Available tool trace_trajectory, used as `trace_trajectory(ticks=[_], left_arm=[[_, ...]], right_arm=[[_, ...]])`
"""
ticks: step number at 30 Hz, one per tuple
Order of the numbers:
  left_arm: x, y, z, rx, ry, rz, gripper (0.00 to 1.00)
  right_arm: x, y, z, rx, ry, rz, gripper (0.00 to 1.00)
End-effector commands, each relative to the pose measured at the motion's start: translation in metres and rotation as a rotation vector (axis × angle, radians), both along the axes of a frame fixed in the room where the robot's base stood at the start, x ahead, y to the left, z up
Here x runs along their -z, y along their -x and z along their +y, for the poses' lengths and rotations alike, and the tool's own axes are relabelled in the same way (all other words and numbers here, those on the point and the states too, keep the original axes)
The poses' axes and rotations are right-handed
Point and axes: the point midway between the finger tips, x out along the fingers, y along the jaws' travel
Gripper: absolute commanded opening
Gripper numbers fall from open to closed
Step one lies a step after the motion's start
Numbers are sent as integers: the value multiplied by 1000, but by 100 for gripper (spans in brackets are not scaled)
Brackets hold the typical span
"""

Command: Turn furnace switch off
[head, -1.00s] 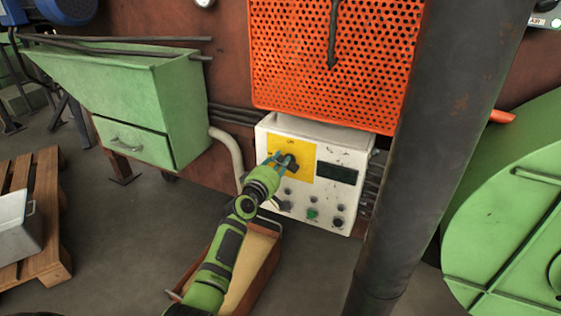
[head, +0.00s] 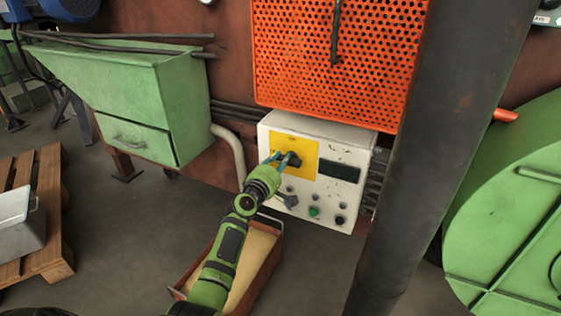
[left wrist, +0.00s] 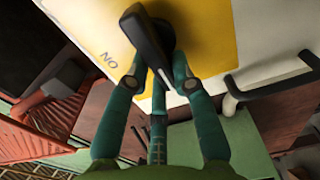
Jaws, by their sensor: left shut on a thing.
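The furnace switch is a black rotary knob (head: 294,160) on the yellow plate (head: 308,172) of the white control box. In the left wrist view the knob (left wrist: 146,36) has a long black handle, set at a slant across that picture. The letters of an ON mark show beside it on the yellow plate (left wrist: 205,30). My left gripper (head: 282,159) is at the knob. In the left wrist view its teal fingers (left wrist: 159,74) are shut on the handle's near end, one on each side. My right gripper is not in view.
The white control box (head: 338,205) has a dark display and several small knobs below. An orange perforated guard (head: 325,75) hangs above it. A thick dark pipe (head: 430,150) stands to the right. A tray (head: 262,255) lies on the floor under my left arm.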

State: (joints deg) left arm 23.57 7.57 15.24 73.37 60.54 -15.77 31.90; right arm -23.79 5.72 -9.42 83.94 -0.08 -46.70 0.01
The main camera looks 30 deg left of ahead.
Motion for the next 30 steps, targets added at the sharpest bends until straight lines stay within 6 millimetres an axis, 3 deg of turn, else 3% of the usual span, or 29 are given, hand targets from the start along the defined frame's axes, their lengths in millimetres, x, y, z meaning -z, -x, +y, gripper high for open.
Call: trace_trajectory(ticks=[5, 6, 7, 20, 25, 30], left_arm=[[0, 0, 0, 0, 5, -1, 0], [0, 0, 0, 0, 5, -1, 37], [0, 0, 0, 0, 5, -1, 49], [1, 4, -1, 1, 2, 1, 49], [1, 23, -3, 1, 4, -1, 49], [1, 56, -3, -1, 2, 0, 49]], right_arm=[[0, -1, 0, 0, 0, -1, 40], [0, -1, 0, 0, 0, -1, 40], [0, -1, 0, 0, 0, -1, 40], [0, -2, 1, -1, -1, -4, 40], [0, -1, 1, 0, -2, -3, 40], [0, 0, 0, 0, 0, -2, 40]])
